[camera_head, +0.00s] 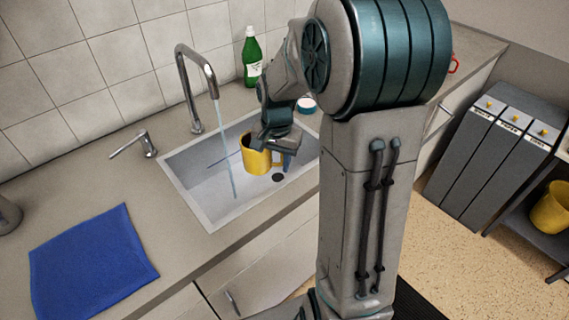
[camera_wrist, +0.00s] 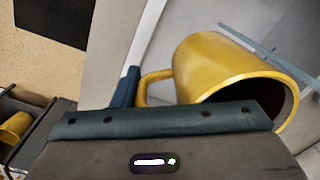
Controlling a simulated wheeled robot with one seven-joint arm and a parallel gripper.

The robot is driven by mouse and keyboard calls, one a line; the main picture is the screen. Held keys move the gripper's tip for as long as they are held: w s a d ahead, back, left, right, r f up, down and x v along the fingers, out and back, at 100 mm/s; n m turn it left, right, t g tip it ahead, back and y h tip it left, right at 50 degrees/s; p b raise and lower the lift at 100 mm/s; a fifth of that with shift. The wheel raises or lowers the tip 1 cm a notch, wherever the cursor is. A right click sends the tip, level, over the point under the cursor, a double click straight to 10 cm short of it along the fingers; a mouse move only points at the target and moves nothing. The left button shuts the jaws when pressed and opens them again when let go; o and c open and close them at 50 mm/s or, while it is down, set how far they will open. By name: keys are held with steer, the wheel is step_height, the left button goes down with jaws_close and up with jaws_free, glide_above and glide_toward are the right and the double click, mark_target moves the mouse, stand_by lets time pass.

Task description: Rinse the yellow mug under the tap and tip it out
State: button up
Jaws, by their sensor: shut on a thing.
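The yellow mug (camera_head: 257,160) is held by my gripper (camera_head: 272,140) over the right part of the sink (camera_head: 199,214). In the wrist view the mug (camera_wrist: 225,65) shows its handle toward the left and part of its dark inside; whether it holds water cannot be seen. My gripper (camera_wrist: 165,112) is shut on the mug; the exact contact is partly hidden. The tap (camera_head: 186,60) stands behind the sink and water (camera_head: 229,160) runs from it. The stream falls to the left of the mug, apart from it.
A lever (camera_head: 128,145) stands on the counter left of the tap. A blue cloth (camera_head: 92,262) lies front left. A green bottle (camera_head: 252,58) and a small round container (camera_head: 306,104) stand behind the sink.

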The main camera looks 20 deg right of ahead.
mark_target(243, 150)
steer(key=shift+w+a+f, duration=0.15)
steer(key=shift+w+a, duration=0.7)
steer(key=shift+w, duration=0.25)
steer(key=shift+w+a, duration=2.3)
steer(key=shift+a, duration=0.25)
steer(key=w+d+p, duration=0.1)
steer(key=d, duration=0.7)
steer(key=shift+w+d, duration=0.25)
steer(key=shift+w, duration=0.1)
steer(key=shift+a, duration=0.1)
